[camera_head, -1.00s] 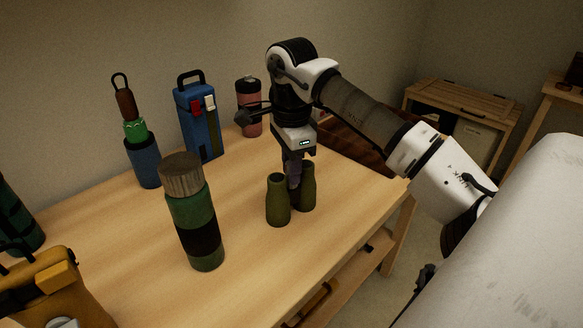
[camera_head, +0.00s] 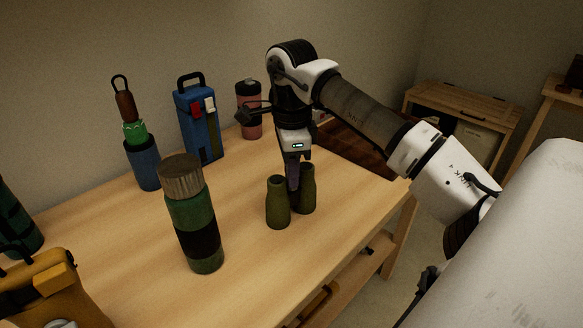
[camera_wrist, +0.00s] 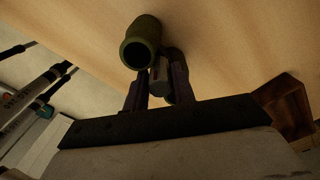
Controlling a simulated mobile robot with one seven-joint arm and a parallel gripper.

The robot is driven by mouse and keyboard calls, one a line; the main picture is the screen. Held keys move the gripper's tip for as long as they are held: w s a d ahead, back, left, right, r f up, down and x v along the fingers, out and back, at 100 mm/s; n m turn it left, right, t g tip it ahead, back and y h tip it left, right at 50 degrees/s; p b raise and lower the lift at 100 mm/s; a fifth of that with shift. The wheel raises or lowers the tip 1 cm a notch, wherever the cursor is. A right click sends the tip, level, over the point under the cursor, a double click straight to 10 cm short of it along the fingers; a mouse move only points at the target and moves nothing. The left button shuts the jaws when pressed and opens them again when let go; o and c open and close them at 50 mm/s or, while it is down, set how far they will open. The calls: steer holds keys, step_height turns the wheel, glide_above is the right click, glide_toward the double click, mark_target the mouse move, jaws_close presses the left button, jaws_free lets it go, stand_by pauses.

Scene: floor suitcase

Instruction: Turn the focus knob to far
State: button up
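Olive-green binoculars (camera_head: 277,204) stand upright on the wooden table, their two barrels side by side. A short grey cylinder, which looks like the focus knob (camera_wrist: 159,76), sits beside that barrel. My gripper (camera_head: 293,186) points down at the binoculars from above. Its dark fingers (camera_wrist: 159,82) lie on both sides of the knob, close against it, and look shut on it. In the head view the fingers and barrels hide the knob. I see no near or far marking.
A green bottle with a wooden cap (camera_head: 194,213) stands left of the binoculars. A blue case (camera_head: 199,125), a pink canister (camera_head: 250,112) and a blue-green container (camera_head: 143,160) stand behind. A yellow item (camera_head: 45,285) is at front left. A dark brown tray-like object (camera_head: 352,145) lies behind my arm.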

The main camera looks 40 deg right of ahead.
steer(key=o, duration=0.3)
step_height(320, 180, up, 14)
steer(key=shift+f+p, duration=0.1)
steer(key=shift+p, duration=0.5)
